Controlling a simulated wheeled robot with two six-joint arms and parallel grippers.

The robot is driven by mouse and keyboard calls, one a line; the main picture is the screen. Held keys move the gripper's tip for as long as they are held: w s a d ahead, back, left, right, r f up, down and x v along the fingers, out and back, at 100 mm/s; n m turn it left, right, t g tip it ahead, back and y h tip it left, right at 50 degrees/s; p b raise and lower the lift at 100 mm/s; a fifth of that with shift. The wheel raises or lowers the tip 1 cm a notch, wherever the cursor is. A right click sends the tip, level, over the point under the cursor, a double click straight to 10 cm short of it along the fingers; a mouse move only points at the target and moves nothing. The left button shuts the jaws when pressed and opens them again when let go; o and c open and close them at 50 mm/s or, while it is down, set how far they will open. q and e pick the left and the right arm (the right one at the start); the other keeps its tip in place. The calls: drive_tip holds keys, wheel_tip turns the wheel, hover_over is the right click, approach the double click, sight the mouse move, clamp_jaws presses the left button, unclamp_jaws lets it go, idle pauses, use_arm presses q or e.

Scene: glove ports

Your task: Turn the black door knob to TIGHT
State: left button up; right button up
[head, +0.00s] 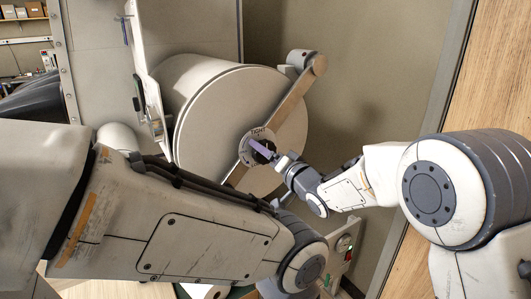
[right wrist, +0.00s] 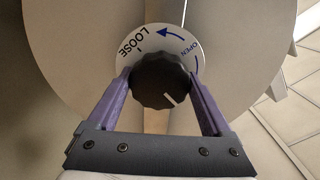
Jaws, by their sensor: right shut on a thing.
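The black door knob (right wrist: 160,82) sits at the middle of a white dial (right wrist: 186,47) on the round door. In the head view TIGHT reads at the top of the dial (head: 258,132). My right gripper (right wrist: 158,85) is shut on the knob, one purple finger on each side. In the head view its purple finger (head: 262,149) partly hides the knob. My left arm crosses the front; its gripper is not visible.
The round white door (head: 222,110) closes a cylindrical port, with a diagonal bar (head: 296,93) across it. A white panel door with a handle (head: 148,95) stands left of it. A box with a red button and a green light (head: 343,246) is at lower right. Shelves with boxes are far left.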

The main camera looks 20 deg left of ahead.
drive_tip(key=shift+f, duration=0.1)
drive_tip(key=o, duration=1.2)
drive_tip(key=shift+c, duration=0.2)
drive_tip(key=b+v, duration=0.3)
drive_tip(key=v, duration=0.7)
drive_tip(key=shift+s+d, duration=0.2)
drive_tip(key=shift+d, duration=0.05)
